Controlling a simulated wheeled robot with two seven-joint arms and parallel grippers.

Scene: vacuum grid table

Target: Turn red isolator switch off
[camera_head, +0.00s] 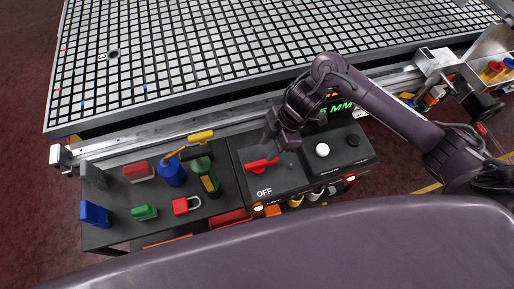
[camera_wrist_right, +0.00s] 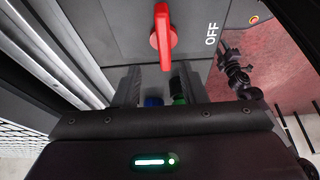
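The red isolator switch (camera_head: 260,165) is on the dark control panel (camera_head: 290,182). Its handle lies roughly sideways in the head view, above the white OFF label (camera_head: 264,192). In the wrist view the red handle (camera_wrist_right: 163,38) extends toward my gripper, with the OFF label (camera_wrist_right: 211,34) to its right. My right gripper (camera_head: 272,150) is just above and beside the switch, reaching in from the right. In the wrist view its two fingers (camera_wrist_right: 160,84) are apart, with the handle's near end around the space between them. I cannot tell whether they touch. My left gripper is not in view.
Left of the panel, a dark shelf (camera_head: 125,187) holds a red padlock (camera_head: 186,205), a blue cylinder (camera_head: 171,172) and other coloured items. The grid table (camera_head: 215,75) lies behind.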

